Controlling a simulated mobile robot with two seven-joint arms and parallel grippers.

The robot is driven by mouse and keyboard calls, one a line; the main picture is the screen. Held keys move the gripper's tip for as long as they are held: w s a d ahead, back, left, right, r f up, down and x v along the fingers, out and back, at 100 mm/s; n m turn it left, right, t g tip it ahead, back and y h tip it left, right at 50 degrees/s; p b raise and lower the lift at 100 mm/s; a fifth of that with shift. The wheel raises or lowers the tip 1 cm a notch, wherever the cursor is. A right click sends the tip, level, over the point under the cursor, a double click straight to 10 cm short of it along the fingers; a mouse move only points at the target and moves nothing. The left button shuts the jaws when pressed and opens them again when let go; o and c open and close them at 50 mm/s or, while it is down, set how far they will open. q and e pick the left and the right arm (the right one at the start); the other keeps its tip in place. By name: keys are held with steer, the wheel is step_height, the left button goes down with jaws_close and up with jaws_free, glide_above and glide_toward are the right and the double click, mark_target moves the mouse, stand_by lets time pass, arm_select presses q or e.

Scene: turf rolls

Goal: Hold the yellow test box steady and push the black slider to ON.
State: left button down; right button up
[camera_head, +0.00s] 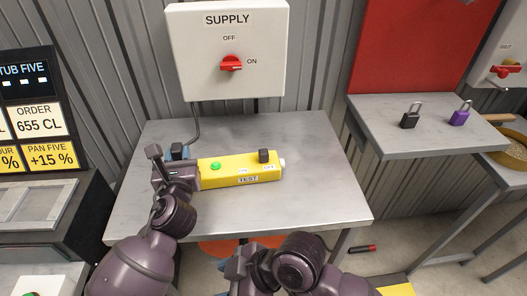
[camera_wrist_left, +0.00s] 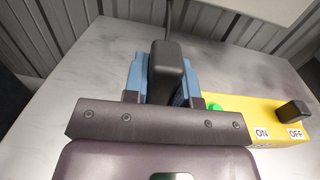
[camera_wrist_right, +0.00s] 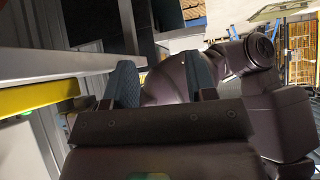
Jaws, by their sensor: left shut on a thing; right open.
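The yellow test box (camera_head: 225,178) lies on the grey table, with a TEST label on its front. Its black slider (camera_head: 264,156) stands at the right end above the OFF label; the ON label is to its left. The slider also shows in the left wrist view (camera_wrist_left: 294,112). My left gripper (camera_head: 168,154) is shut on a black upright grip (camera_wrist_left: 167,72) at the box's left end. My right gripper (camera_wrist_right: 163,80) is open and empty, low in front of the table's near edge in the head view, away from the box.
A green light (camera_head: 215,166) is on the box top. A white supply panel (camera_head: 228,40) with a red switch (camera_head: 231,64) pointing to ON hangs behind the grey table (camera_head: 310,195). The table is clear right of the box. Two padlocks (camera_head: 411,116) sit on a side shelf.

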steer(key=s+a+r+n+g+h, duration=0.1)
steer(key=s+a+r+n+g, duration=0.15)
steer(key=s+n, duration=0.2)
step_height(320, 180, up, 14)
steer(key=r+m+t+h, duration=0.1)
steer(key=m+h, duration=0.1)
steer(key=h, duration=0.6)
glide_above(264, 151)
step_height(264, 151, down, 12)
steer(key=shift+s+f, duration=0.1)
